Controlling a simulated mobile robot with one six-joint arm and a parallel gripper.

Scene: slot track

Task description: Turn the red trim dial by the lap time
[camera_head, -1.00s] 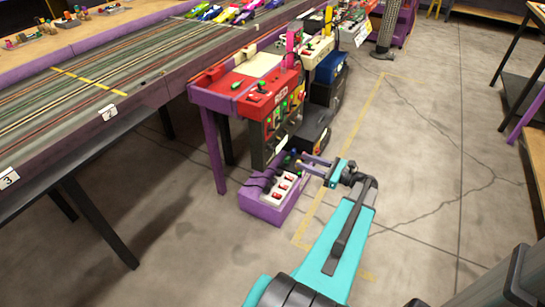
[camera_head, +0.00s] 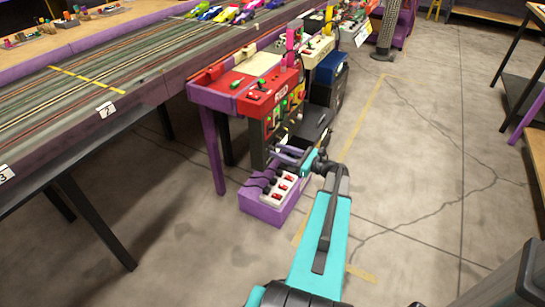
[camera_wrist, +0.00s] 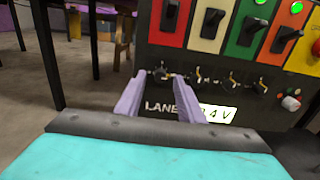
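My gripper (camera_wrist: 159,80) is open and empty, its two purple fingers apart in front of a dark control panel (camera_wrist: 185,95). In the head view my gripper (camera_head: 287,156) is beside the front of the red-topped control stand (camera_head: 270,87). A row of small metallic toggles or knobs crosses the panel, one of them (camera_wrist: 161,72) between my fingertips. A round light knob with red marks (camera_wrist: 291,102) sits at the panel's right. I cannot tell which is the red trim dial. A lit display (camera_wrist: 217,113) reads about "4 V", partly hidden by the right finger.
Coloured plates with black rocker switches, such as the green one (camera_wrist: 247,30), line the panel above. A purple box with a power strip (camera_head: 270,205) stands on the floor below my gripper. The slot track (camera_head: 90,100) is at left.

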